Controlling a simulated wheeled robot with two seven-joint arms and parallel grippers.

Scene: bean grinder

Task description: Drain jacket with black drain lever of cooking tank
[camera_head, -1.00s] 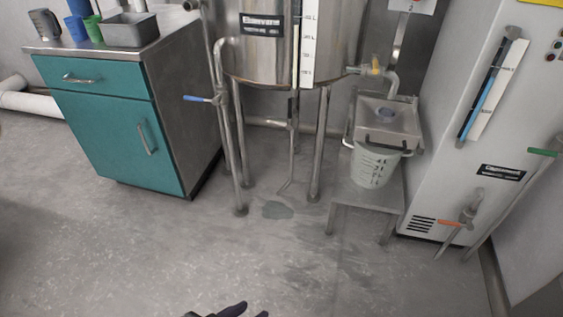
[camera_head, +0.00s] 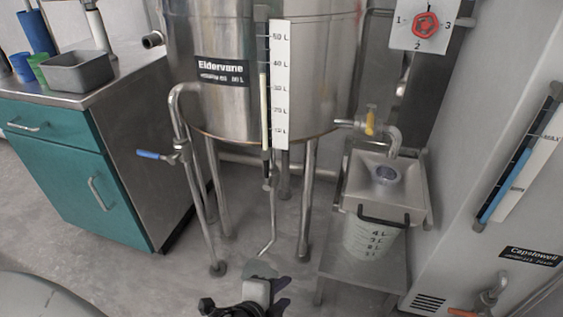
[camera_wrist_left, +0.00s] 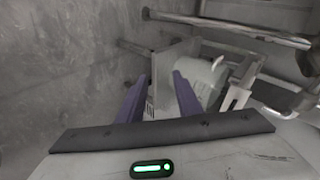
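The steel cooking tank (camera_head: 220,100) stands on legs in the middle of the head view, with a label and a level gauge on its front. Under the gauge a thin drain pipe (camera_head: 273,215) runs down to the floor. A small dark fitting (camera_head: 267,168) sits at the pipe's top; I cannot tell whether it is the black drain lever. My left gripper (camera_head: 283,294) is low in front of the tank, apart from it. In the left wrist view its two purple fingers (camera_wrist_left: 160,78) are spread, with nothing between them. My right gripper is not in view.
A blue-handled valve (camera_head: 155,155) is on the left pipe and a yellow-handled valve (camera_head: 370,122) on the right outlet. A teal cabinet (camera_head: 65,180) is left; a tall grey unit (camera_head: 450,225) is right.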

